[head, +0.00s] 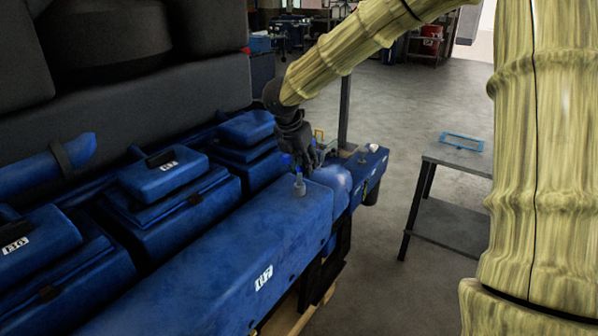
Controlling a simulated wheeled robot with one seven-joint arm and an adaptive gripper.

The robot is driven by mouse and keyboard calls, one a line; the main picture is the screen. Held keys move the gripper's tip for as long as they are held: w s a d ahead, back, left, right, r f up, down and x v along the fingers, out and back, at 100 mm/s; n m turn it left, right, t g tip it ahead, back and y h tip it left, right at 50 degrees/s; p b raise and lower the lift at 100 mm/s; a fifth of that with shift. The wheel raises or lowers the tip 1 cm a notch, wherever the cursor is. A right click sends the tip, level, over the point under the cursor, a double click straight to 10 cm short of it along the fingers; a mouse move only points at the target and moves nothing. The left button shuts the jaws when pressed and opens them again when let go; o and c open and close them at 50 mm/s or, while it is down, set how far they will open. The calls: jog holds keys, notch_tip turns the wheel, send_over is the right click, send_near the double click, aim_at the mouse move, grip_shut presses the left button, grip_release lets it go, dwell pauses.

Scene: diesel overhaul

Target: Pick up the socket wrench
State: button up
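I cannot clearly pick out a socket wrench in the head view. A small upright grey-blue piece (299,186) stands on top of the long blue engine housing (235,245), just below my gripper; it is too small to tell what it is. My dark gripper (308,160) is at the end of my arm, pointing down close above the far end of the housing. Its fingers are small and dark, so I cannot tell whether they are open or shut, or whether they touch or hold anything.
Blue engine covers (162,173) line the left, with dark large parts behind. A grey side table (462,158) bearing a blue rectangular frame (461,141) stands at the right. Grey floor between engine and table is clear. A red container (431,38) is on a shelf behind.

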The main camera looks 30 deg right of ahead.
grip_shut()
jog(key=shift+r, duration=0.15)
jog(key=shift+w+r+b, duration=0.1)
jog(key=shift+r+b, duration=1.15)
jog(key=shift+r, duration=0.35)
jog(key=s+a+p, duration=0.1)
jog(key=s+a, duration=0.1)
jog(key=s, duration=0.5)
jog(key=s+a+r+p, duration=0.1)
jog(key=s+a, duration=0.2)
jog(key=s, duration=0.5)
jog(key=shift+r, duration=0.25)
